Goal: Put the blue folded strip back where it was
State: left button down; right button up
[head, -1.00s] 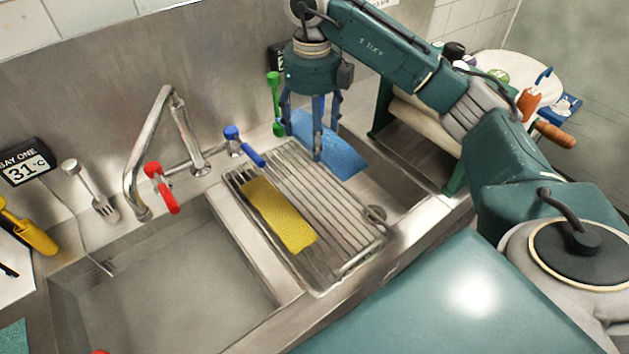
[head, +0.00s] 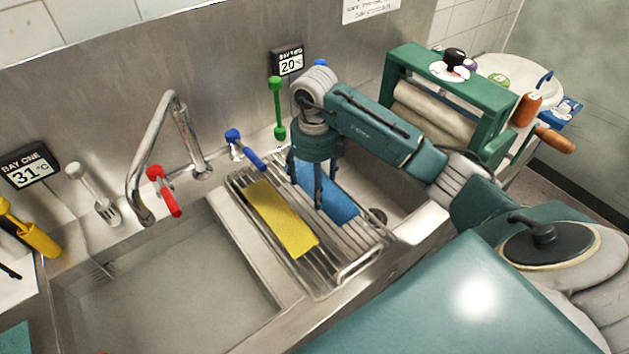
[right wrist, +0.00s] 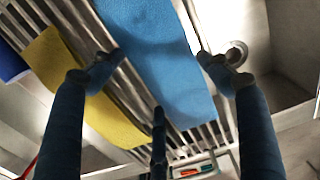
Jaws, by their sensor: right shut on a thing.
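The blue folded strip (head: 340,205) is at the right part of the wire rack (head: 346,270), beside the yellow strip (head: 282,220) and roughly parallel to it. My right gripper (head: 320,198) points down over the blue strip and is shut on it. In the right wrist view the blue strip (right wrist: 165,75) lies between the fingers, with rack bars showing below its end. I cannot tell whether its underside touches the rack. The yellow strip lies flat on the rack, apart from the blue one. My left gripper is not in view.
The rack spans the sink beside an open basin (head: 170,290). A tap (head: 180,125) with red (head: 163,190) and blue (head: 243,148) levers and a green brush-like tool (head: 277,108) stand behind. A green wringer (head: 450,105) stands at the right.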

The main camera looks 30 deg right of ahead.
jog(key=o, duration=0.8)
jog(key=shift+f, duration=0.15)
jog(key=o, duration=0.4)
jog(key=shift+r, duration=0.4)
notch_tip(320, 180, up, 4)
jog(key=shift+w+r+b, duration=0.15)
jog(key=shift+r+b, duration=0.1)
jog(key=shift+b, duration=0.7)
notch_tip(320, 180, up, 7)
jog(key=shift+r, duration=0.1)
